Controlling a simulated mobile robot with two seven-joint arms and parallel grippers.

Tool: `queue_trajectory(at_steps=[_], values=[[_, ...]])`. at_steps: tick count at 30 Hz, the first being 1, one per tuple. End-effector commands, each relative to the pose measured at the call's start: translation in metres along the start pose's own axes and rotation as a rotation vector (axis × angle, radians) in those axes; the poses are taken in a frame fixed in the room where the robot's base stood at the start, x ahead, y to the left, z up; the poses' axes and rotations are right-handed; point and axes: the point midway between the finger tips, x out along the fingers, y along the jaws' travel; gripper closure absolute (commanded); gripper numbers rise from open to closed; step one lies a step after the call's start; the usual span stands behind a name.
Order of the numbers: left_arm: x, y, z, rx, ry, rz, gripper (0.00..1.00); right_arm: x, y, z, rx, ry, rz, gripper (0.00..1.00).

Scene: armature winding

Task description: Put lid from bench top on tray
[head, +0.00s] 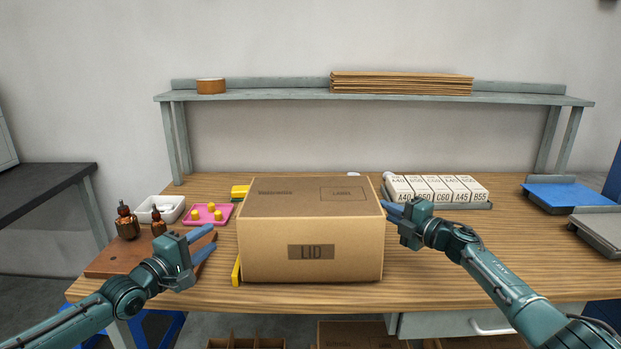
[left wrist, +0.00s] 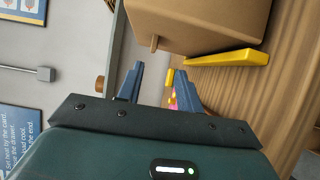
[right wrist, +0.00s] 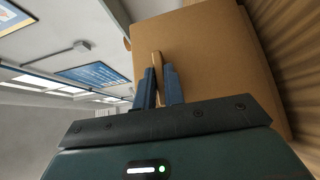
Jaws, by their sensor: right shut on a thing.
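The lid (head: 310,230) is a large brown cardboard box shape marked LID, at the middle of the bench top (head: 450,250). I cannot tell whether it touches the wood. My right gripper (head: 387,209) is at its right side, shut on a small tab (right wrist: 157,62) there. My left gripper (head: 213,239) is open and empty, left of the lid and apart from it; the lid's left tab (left wrist: 154,43) shows in the left wrist view. Candidate trays are a pink tray (head: 219,222) with yellow pieces and a blue-topped tray (head: 565,193) at the far right; which one is meant is unclear.
A yellow strip (head: 236,270) lies by the lid's left side. Brown bottles (head: 127,223) and a white dish (head: 175,203) stand at the left. White labelled boxes (head: 435,187) stand behind at the right. A shelf (head: 300,96) spans the back.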

Motion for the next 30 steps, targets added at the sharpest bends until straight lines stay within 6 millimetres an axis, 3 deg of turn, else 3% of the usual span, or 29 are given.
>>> queue_trajectory(at_steps=[6,15,16,25,30], values=[[-0.021,0.0,0.0,-0.001,0.0,-0.001,0.64,0.0,0.004,0.0,0.002,0.0,0.003,1.0],[-0.024,0.0,0.0,0.0,0.0,-0.001,0.64,0.0,0.004,0.0,0.002,0.0,0.003,1.0],[-0.024,0.0,0.0,0.0,0.0,-0.001,0.64,0.0,0.004,0.0,0.002,0.0,0.003,0.89],[-0.024,0.0,0.0,0.0,0.0,-0.001,0.64,0.0,0.003,0.0,0.001,0.0,0.002,0.64],[-0.024,0.0,0.0,0.0,0.0,-0.001,0.64,0.0,0.003,0.0,0.0,0.0,0.001,0.64]])
